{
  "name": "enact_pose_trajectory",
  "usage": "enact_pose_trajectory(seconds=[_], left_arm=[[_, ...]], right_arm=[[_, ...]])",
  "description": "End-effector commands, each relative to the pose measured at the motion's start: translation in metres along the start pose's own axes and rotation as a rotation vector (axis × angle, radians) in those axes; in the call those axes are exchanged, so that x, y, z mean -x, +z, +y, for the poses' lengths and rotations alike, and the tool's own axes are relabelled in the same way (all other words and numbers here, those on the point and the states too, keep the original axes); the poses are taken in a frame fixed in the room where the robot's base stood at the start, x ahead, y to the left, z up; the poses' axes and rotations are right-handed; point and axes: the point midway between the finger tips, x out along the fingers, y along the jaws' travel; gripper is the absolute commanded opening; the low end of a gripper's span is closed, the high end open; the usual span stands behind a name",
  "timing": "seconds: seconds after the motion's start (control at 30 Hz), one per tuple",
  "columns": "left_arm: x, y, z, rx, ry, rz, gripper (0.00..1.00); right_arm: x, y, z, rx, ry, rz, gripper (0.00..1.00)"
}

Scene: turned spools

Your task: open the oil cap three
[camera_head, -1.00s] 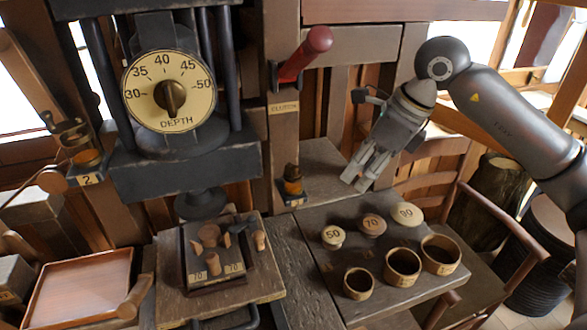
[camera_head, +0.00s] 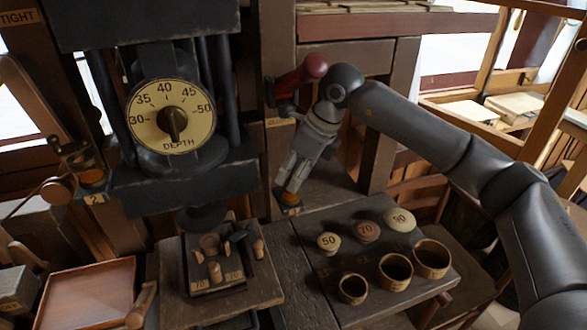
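A small oil cup with an orange body (camera_head: 289,198) stands on a ledge at the foot of the clutch post. The tag below it is too small to read, and its cap is hidden behind my gripper. My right gripper (camera_head: 287,184) points down at this cup, its fingertips at the cup's top. I cannot tell whether the fingers touch the cap or how far apart they are. Another oil cup (camera_head: 93,178), with a tag that reads 2, is at the left. My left gripper is not in view.
The red clutch lever (camera_head: 300,76) is close behind my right wrist. The depth dial (camera_head: 172,122) is to the left. A bench (camera_head: 330,292) at the right holds knobs marked 50, 70 and 90 and three round cups. A wooden tray (camera_head: 88,297) lies lower left.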

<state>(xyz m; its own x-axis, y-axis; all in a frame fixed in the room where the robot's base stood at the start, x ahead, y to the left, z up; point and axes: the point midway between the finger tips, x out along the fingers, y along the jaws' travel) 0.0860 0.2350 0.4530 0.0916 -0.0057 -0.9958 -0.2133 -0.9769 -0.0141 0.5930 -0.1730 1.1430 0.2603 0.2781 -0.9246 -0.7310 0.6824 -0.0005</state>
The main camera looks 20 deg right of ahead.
Motion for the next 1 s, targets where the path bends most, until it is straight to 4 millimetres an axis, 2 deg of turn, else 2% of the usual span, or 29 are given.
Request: enact_pose_trajectory(seconds=[0.37, 0.43, 0.67, 1.0], left_arm=[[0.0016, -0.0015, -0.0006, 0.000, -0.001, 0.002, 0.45], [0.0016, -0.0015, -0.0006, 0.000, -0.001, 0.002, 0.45], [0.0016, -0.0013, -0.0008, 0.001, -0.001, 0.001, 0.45], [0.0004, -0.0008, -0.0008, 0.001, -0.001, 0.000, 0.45]], right_arm=[[-0.0083, -0.0002, 0.0000, 0.000, 0.000, -0.001, 0.36], [-0.0082, -0.0003, 0.0000, 0.000, 0.000, -0.001, 0.31], [-0.0079, -0.0003, 0.0000, 0.000, 0.000, -0.001, 0.01], [-0.0077, -0.0003, -0.0007, 0.010, 0.004, -0.003, 0.00]])
